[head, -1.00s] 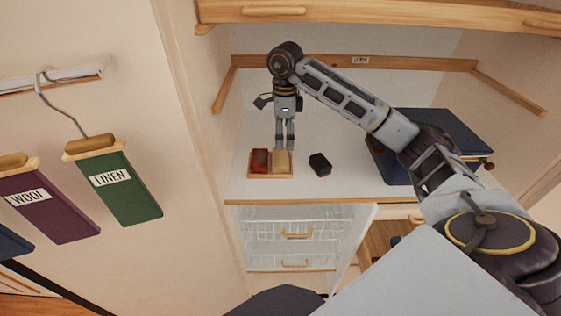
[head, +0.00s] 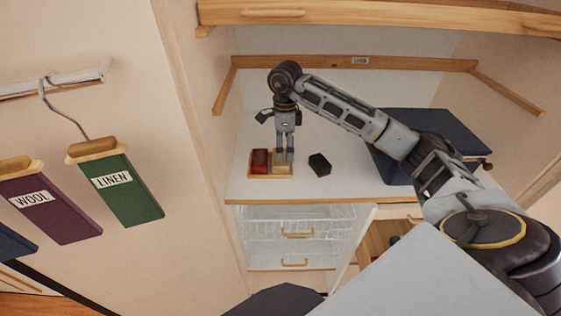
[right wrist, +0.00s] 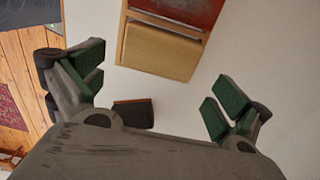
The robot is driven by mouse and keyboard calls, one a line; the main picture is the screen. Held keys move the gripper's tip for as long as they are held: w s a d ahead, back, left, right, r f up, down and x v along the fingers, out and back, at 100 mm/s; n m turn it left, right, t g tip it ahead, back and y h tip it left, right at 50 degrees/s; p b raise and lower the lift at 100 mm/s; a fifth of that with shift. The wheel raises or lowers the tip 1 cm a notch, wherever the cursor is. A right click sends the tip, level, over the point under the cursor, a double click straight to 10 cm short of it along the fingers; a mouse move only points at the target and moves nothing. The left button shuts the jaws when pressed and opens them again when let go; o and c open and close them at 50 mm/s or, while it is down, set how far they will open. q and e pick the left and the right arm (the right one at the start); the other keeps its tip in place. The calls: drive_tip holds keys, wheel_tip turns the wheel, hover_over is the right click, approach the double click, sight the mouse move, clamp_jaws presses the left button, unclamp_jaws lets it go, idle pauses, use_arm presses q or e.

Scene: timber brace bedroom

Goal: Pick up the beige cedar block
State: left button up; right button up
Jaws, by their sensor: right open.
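The beige cedar block (head: 282,169) sits in the right part of a small wooden tray (head: 257,177) on the white shelf, beside a red block (head: 260,158). My right gripper (head: 284,157) points down at the beige block, and its fingertips overlap the block's upper part in the head view. In the right wrist view the gripper (right wrist: 155,82) is open and empty, with its green pads wide apart. The beige block (right wrist: 160,52) shows there beyond the space between the fingers, towards the top. I cannot tell the exact height gap. My left gripper is not in view.
A dark block (head: 320,164) lies on the shelf just right of the tray. A dark blue flat box (head: 430,135) lies further right, below my right arm. Wire drawers (head: 298,222) are under the shelf. Labelled hanging boards (head: 120,190) are at left.

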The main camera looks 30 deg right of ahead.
sight(285, 156)
drive_tip(key=shift+s+f+p, duration=0.15)
drive_tip(key=shift+f+p, duration=0.3)
drive_tip(key=shift+f, duration=2)
drive_tip(key=c, duration=0.9)
drive_tip(key=shift+r, duration=0.2)
drive_tip(key=shift+r+b, duration=0.6)
drive_tip(key=shift+r, duration=4.25)
